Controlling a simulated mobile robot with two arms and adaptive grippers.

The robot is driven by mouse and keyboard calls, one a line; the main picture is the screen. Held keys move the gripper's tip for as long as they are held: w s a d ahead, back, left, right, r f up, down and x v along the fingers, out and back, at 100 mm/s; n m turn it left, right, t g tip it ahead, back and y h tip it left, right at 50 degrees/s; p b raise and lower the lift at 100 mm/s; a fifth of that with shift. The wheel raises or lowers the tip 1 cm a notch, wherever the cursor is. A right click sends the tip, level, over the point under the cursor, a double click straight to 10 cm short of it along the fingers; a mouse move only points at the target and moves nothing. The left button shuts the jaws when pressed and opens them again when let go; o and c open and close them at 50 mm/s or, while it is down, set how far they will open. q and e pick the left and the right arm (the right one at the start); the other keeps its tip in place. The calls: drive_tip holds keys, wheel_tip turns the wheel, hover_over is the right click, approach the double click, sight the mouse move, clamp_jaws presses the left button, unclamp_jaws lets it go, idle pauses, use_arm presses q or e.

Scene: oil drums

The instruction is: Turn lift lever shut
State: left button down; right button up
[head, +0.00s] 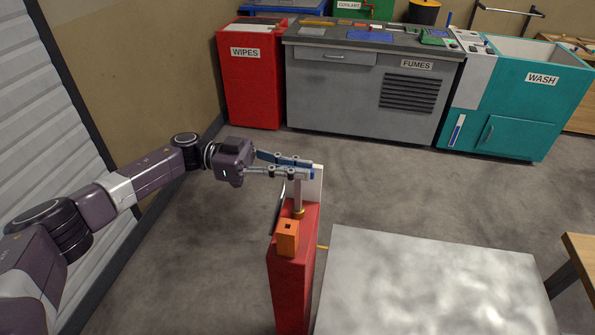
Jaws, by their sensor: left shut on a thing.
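The lift lever (298,195) shows as a short grey upright rod with a brass collar at its foot, on top of a narrow red post (290,285). My left gripper (308,168) reaches in from the left and is shut on the lever's top end. The fingers hide most of that end, and a small blue part shows at the fingertips. An orange block (287,238) with a dark square hole sits on the post in front of the lever. A pale plate (318,185) stands just behind the lever. My right gripper is out of view.
A large grey flat surface (430,285) lies right of the post. A wooden table (580,255) is at the right edge. A red WIPES cabinet (254,90), a grey FUMES bench (345,95) and a teal WASH unit (515,125) stand at the back. The floor between is clear.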

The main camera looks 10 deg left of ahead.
use_arm(q)
drive_tip(key=c, duration=2)
unclamp_jaws()
drive_tip(key=shift+d, duration=0.1)
drive_tip(key=shift+a, duration=0.45)
drive_tip(key=a, duration=1.1)
drive_tip(key=shift+a, duration=0.1)
